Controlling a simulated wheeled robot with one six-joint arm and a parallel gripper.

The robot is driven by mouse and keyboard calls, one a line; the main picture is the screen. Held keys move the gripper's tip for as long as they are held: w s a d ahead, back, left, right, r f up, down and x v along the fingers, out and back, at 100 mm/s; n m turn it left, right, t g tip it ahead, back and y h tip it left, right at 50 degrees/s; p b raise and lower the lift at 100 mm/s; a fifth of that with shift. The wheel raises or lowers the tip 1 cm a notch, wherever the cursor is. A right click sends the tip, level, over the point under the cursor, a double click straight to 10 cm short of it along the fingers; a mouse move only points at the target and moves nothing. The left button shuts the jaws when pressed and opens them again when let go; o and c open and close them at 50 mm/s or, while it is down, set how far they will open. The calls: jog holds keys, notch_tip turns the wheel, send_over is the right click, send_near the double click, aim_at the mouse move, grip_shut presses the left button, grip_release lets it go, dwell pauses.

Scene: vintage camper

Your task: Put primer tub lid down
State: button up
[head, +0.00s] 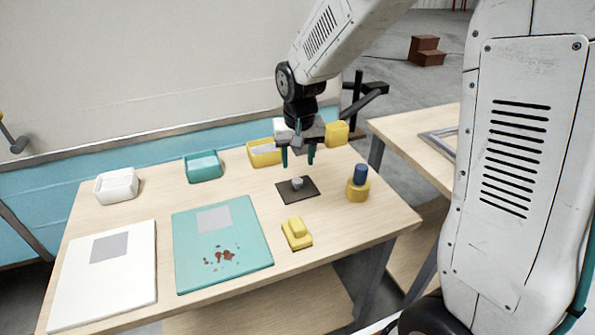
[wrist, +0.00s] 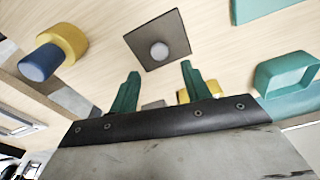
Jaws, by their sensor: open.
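A dark square plate with a pale grey round knob, which looks like the primer tub lid (head: 285,190), lies flat on the wooden table (head: 335,215). In the wrist view the lid (wrist: 174,29) is just beyond my fingertips, with the knob near its centre. My gripper (head: 297,158) is open and empty, fingers pointing down, above and slightly behind the lid. The fingers also show in the wrist view (wrist: 160,70), apart from the knob. I cannot tell which container is the primer tub; a grey one behind my gripper is mostly hidden.
A yellow cylinder with a blue top (head: 358,188) stands right of the lid, and a yellow block tool (head: 297,233) is in front. Teal (head: 202,167), yellow (head: 262,158) and white (head: 116,186) tubs line the back. Teal (head: 185,255) and white (head: 85,285) panels lie left.

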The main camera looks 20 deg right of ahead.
jog(key=s+d+r+n, duration=0.1)
jog(key=s+d+r, duration=0.1)
jog(key=s+r, duration=1.2)
jog(key=s+d+f+n, duration=0.1)
jog(key=s, duration=1.4)
jog(key=shift+d, duration=0.15)
